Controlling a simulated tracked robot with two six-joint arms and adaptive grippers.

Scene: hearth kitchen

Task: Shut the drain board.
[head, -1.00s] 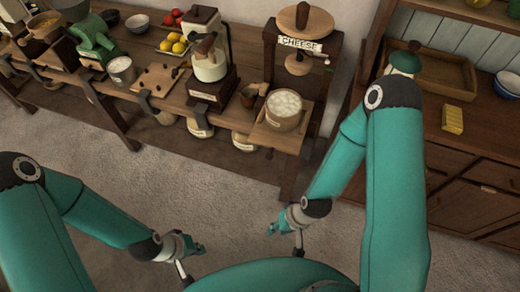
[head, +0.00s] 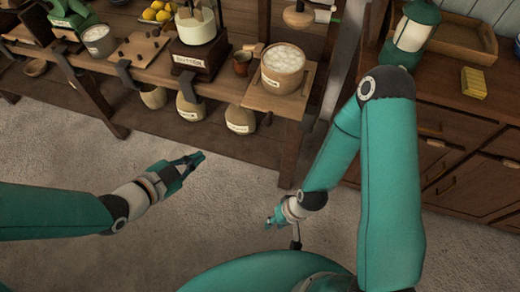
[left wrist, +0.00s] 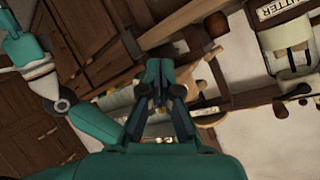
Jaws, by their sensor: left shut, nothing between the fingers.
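The drain board appears to be the pale wooden board (head: 256,98) at the right end of the bench, jutting out past its front edge. A round wooden tub (head: 283,82) of white lumps stands upright on it. My left gripper (head: 199,157) is shut and empty, over the floor in front of the bench, left of and apart from the board. Its shut fingers also show in the left wrist view (left wrist: 163,72), where I cannot pick out the board for certain. My right gripper (head: 270,220) hangs low over the floor; its small fingers do not show whether they are open.
The bench (head: 155,82) holds a butter churn (head: 195,45), a small brown cup (head: 241,62) and a pegged board (head: 148,48). Labelled jars (head: 240,117) stand on its lower shelf. A cabinet (head: 470,150) stands at right, behind my right arm. The floor before the bench is clear.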

